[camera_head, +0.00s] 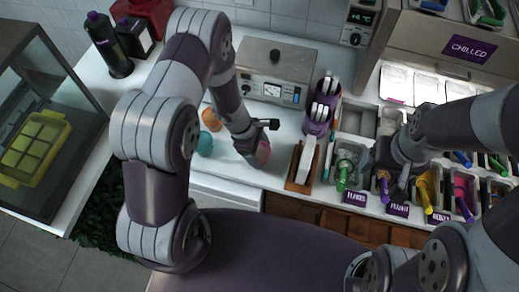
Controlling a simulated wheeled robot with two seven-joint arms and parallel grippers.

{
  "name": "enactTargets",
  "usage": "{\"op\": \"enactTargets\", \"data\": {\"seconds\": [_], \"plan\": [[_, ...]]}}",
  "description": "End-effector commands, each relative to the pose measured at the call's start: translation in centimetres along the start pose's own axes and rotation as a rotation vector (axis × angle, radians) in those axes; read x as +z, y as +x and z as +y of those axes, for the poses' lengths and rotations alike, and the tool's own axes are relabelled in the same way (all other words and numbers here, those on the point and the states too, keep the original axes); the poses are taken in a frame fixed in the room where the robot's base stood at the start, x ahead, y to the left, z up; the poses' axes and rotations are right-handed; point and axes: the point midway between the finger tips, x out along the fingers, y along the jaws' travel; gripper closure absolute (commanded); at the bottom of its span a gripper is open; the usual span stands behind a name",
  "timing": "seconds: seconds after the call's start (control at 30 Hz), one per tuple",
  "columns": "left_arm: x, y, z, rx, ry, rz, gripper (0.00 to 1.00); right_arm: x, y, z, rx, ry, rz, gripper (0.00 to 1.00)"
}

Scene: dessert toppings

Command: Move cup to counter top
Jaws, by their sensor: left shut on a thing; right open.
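A pinkish cup (263,153) shows at the end of my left gripper (259,139), above or on the white counter top (232,172). My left gripper is shut on it, and the hand hides much of it. I cannot tell whether the cup touches the counter. An orange round item (211,118) and a teal round item (204,144) sit on the counter to its left, partly behind my arm. My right gripper (386,168) is open over the topping bins at the right; its fingers are hard to make out.
A metal machine (275,68) stands at the back. A purple holder (318,118) and a white item on a wooden board (304,163) stand right of the cup. Topping containers with coloured handles (427,190) fill the right. Black bottles (108,45) stand at the left.

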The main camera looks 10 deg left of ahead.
Motion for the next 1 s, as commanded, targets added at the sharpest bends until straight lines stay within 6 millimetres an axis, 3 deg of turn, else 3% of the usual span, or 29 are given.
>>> {"op": "enactTargets", "data": {"seconds": [0.57,1.0], "plan": [[-0.6,1.5,0.1,0.0,0.001,0.0,0.54,0.2,1.6,0.0,0.0,0.0,0.0,0.18],[-0.6,1.6,0.1,0.0,0.0,0.0,0.54,0.2,1.6,0.0,0.0,0.0,0.0,0.18]]}}
